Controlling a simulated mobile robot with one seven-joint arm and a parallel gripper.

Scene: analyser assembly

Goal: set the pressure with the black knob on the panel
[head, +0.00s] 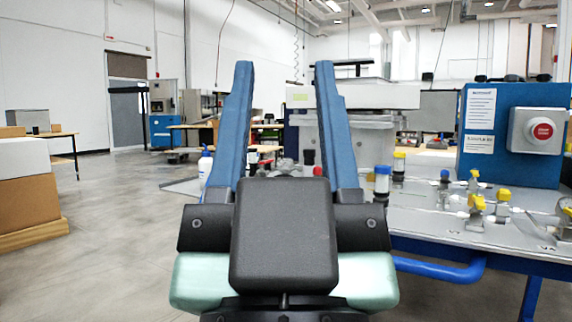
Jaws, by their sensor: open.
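My gripper (284,72) is in the middle of the head view, with its two long blue fingers pointing up and away, wide apart. Nothing is held between them. A grey panel (425,215) with fittings spreads to the right of the gripper. A small black knob-like part (308,158) shows between the fingers, farther back, above a red part; I cannot tell if it is the task's knob. The gripper is apart from the panel fittings, and its right finger hides part of the panel.
Blue-topped (382,180) and yellow-topped (399,165) fittings stand right of the gripper. Several yellow-handled valves (476,203) are farther right. A blue box (510,165) carries a red button (542,131). A blue rail (440,270) runs along the front edge. Cardboard boxes (28,205) stand left; the floor between is clear.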

